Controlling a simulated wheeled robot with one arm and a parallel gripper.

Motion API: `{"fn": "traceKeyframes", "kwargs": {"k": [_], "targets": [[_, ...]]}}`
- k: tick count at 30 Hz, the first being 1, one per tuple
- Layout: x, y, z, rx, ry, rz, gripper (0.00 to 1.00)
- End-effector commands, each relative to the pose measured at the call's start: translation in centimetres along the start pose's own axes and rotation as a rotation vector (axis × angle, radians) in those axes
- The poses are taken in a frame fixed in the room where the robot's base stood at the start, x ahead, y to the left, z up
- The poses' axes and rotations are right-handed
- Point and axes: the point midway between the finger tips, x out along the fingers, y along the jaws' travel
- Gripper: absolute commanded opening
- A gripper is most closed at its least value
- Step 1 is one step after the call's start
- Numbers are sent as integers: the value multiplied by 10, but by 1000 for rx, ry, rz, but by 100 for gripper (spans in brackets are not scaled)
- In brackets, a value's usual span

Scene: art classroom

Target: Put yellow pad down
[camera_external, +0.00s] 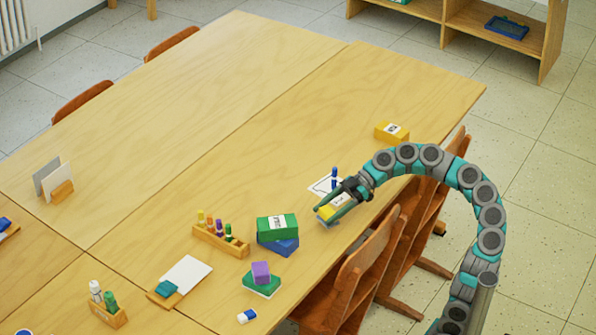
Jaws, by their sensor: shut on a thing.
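My gripper (343,205) is over the table near its right edge, reached in from the right by my curved arm. It is shut on the yellow pad (327,212), a small yellow block with a white label. The pad's lower side is close to the wooden table (330,120); I cannot tell whether it touches. The fingers and wrist hide part of the pad. A white sheet with dark lines (319,187) lies just behind the gripper, with a blue upright piece (334,177) by it.
Another yellow block (391,131) lies farther back. A green box (277,228) on a blue one (284,247), a purple block (261,272) on a green one, and a marker rack (221,239) stand to the left. Chairs (352,277) line the right edge.

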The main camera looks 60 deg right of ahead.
Motion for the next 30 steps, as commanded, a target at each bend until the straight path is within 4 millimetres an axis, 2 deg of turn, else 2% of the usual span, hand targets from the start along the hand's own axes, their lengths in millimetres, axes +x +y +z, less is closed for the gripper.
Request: {"fn": "traceKeyframes", "kwargs": {"k": [6,17,18,25,30], "targets": [[10,-2,24,3,-2,-3,14],[11,-1,28,0,-1,-2,14],[11,-1,27,0,-1,-2,72],[10,-1,26,1,-1,-1,97],[10,-1,26,1,-1,-1,99]]}}
